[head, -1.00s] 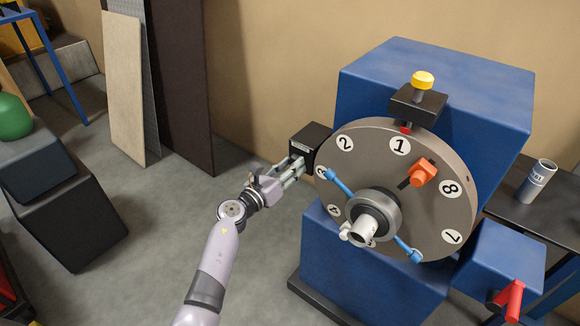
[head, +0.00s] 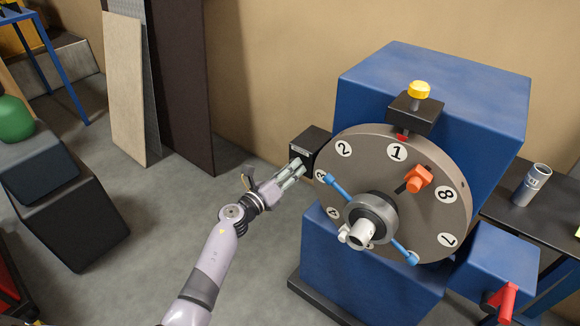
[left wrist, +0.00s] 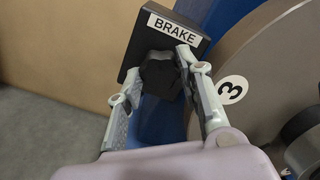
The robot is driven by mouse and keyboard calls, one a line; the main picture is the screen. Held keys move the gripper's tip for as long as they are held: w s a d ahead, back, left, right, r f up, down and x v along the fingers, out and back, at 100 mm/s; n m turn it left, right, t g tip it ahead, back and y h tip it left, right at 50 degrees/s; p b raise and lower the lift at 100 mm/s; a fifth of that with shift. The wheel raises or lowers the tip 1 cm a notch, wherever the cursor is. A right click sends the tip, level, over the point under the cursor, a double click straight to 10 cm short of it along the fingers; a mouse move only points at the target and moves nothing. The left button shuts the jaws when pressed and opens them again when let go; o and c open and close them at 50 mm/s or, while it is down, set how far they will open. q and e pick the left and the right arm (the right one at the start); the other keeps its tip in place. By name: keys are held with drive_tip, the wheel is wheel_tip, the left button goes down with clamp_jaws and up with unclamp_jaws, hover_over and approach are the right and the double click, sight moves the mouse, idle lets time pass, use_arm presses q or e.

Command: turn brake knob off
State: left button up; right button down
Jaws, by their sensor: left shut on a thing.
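The brake box (head: 312,142) is a black block at the left side of the blue machine. In the left wrist view its face carries a white BRAKE label (left wrist: 173,30). Below the label is the black brake knob (left wrist: 161,78). My left gripper (head: 297,170) is at the front of the box in the head view. In the left wrist view its two fingers (left wrist: 158,72) stand on either side of the knob, shut on it. In the head view the knob is hidden by the gripper. My right gripper is not in view.
The grey numbered disc (head: 440,225) with blue handles and an orange clamp (head: 418,179) is close to the right of my left gripper. A blue block with a red handle (head: 502,297) is at lower right.

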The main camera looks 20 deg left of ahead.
use_arm(q)
drive_tip(key=shift+f+n+p, duration=0.2)
drive_tip(key=shift+n+p, duration=3.2)
drive_tip(key=shift+n, duration=12.4)
drive_tip(key=o, duration=1.2)
drive_tip(key=shift+r, duration=0.1)
drive_tip(key=shift+c, duration=0.2)
drive_tip(key=shift+s, duration=0.1)
